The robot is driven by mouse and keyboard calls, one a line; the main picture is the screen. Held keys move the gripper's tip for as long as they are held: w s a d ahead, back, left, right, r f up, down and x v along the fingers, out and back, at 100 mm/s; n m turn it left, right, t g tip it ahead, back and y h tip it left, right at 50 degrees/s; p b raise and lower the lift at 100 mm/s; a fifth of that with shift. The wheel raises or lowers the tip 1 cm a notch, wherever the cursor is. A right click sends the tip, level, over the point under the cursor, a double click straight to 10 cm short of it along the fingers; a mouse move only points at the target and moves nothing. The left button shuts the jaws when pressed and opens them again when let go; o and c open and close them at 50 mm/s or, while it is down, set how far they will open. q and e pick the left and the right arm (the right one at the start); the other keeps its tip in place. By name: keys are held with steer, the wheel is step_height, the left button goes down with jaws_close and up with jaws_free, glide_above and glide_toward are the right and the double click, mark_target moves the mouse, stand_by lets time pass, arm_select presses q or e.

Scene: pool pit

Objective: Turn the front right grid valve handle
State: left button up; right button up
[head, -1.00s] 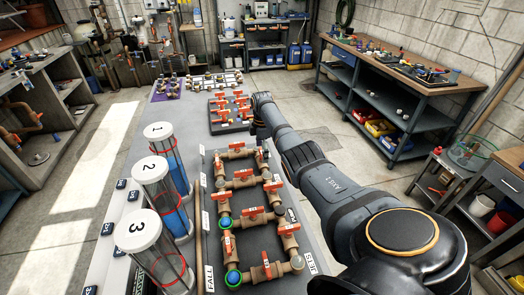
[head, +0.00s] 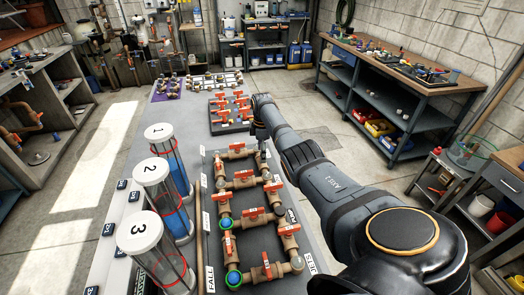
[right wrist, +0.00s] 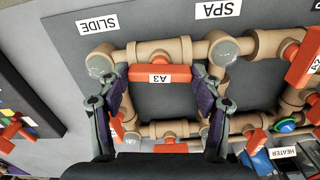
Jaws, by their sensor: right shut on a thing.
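The valve grid (head: 236,154) is a frame of tan pipes with red handles on the dark bench panel. My right gripper (head: 262,146) is at its far right corner in the head view, pointing down. In the right wrist view my right gripper (right wrist: 159,72) has its two fingers at the ends of the red handle labelled A3 (right wrist: 160,74), shut on it. The handle lies across the picture, along its pipe. In the head view the gripper mostly covers this handle. My left gripper is not in view.
Other red handles (head: 250,213) sit close by on the grid. Three clear numbered cylinders (head: 148,232) stand to the left. Another valve board (head: 230,127) lies beyond the grid. A side workbench (head: 400,75) stands at the right, with open floor between.

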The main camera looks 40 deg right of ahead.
steer(key=m+p, duration=0.1)
steer(key=m, duration=0.2)
steer(key=shift+r+m, duration=0.1)
steer(key=shift+m, duration=0.2)
steer(key=m+p, duration=0.1)
steer(key=m, duration=0.3)
steer(key=m+p, duration=0.1)
steer(key=m, duration=0.3)
steer(key=shift+m, duration=2.3)
steer(key=o, duration=1.2)
steer(key=shift+c, duration=0.2)
